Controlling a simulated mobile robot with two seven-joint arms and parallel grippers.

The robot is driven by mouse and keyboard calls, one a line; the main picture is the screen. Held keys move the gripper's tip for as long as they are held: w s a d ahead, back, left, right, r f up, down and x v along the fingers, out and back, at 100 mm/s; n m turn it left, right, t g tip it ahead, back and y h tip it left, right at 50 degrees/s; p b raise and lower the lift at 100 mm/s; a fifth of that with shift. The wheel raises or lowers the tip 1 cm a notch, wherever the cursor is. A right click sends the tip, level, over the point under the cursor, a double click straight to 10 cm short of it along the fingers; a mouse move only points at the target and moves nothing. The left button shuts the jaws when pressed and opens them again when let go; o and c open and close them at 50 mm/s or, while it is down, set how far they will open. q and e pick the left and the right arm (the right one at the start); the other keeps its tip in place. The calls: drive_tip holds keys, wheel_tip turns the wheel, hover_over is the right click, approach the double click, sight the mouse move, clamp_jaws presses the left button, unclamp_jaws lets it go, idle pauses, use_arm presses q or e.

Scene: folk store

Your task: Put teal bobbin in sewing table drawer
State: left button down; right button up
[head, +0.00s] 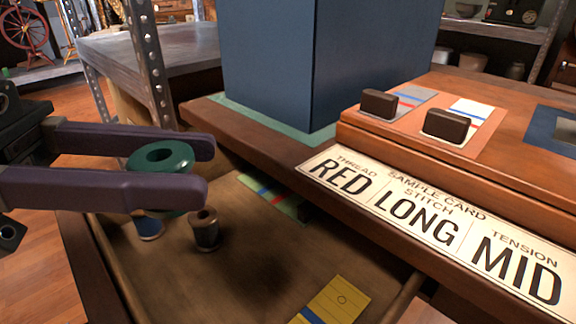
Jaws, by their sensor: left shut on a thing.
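The teal bobbin (160,157) is a round spool with a hole in its top. My left gripper (205,168) comes in from the left and is shut on it, with one purple finger on each side. It holds the bobbin above the open sewing table drawer (245,275), over the drawer's left part. The bobbin's lower part is partly hidden by the near finger. My right gripper is not in view.
In the drawer stand a blue spool (149,228) and a dark spool (206,230), with a yellow card (338,300) and a green card (272,198). A sample card (440,225) fronts the table. A large blue box (285,60) stands behind the drawer.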

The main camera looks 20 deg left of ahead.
use_arm(q)
wheel_tip(320, 180, down, 10)
drive_tip(key=b, duration=0.7)
drive_tip(key=shift+r, duration=0.4)
drive_tip(key=shift+f+b, duration=0.3)
drive_tip(key=shift+f, duration=0.35)
drive_tip(key=shift+c, duration=2.1)
unclamp_jaws()
drive_tip(key=shift+a+f, duration=0.1)
drive_tip(key=shift+f, duration=0.1)
